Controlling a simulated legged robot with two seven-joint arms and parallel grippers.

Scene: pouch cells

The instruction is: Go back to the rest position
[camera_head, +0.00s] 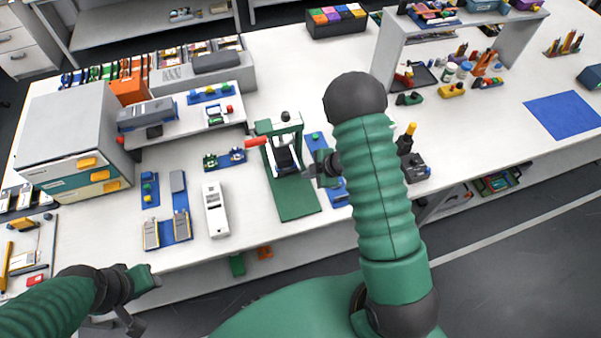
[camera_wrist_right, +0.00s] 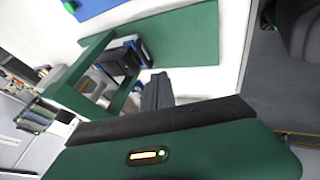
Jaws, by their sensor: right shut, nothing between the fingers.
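My right gripper (camera_head: 310,170) is shut and empty, beside the right side of a green press-like stand (camera_head: 263,128) on the bench. In the right wrist view its dark fingers (camera_wrist_right: 157,90) lie together near the stand's frame (camera_wrist_right: 85,75); I cannot tell whether they touch it. The stand has a red handle (camera_head: 256,141), a dark block (camera_head: 285,157) inside and a green base plate (camera_head: 297,203). My left gripper (camera_head: 152,277) is low at the left, in front of the bench edge; its fingers are too unclear to judge.
A white multimeter-like device (camera_head: 215,209) and blue trays (camera_head: 181,226) lie left of the stand. A grey drawer cabinet (camera_head: 68,125) stands at the far left. A grey shelf (camera_head: 388,50) stands at the back right. The bench near the blue mat (camera_head: 563,115) is largely clear.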

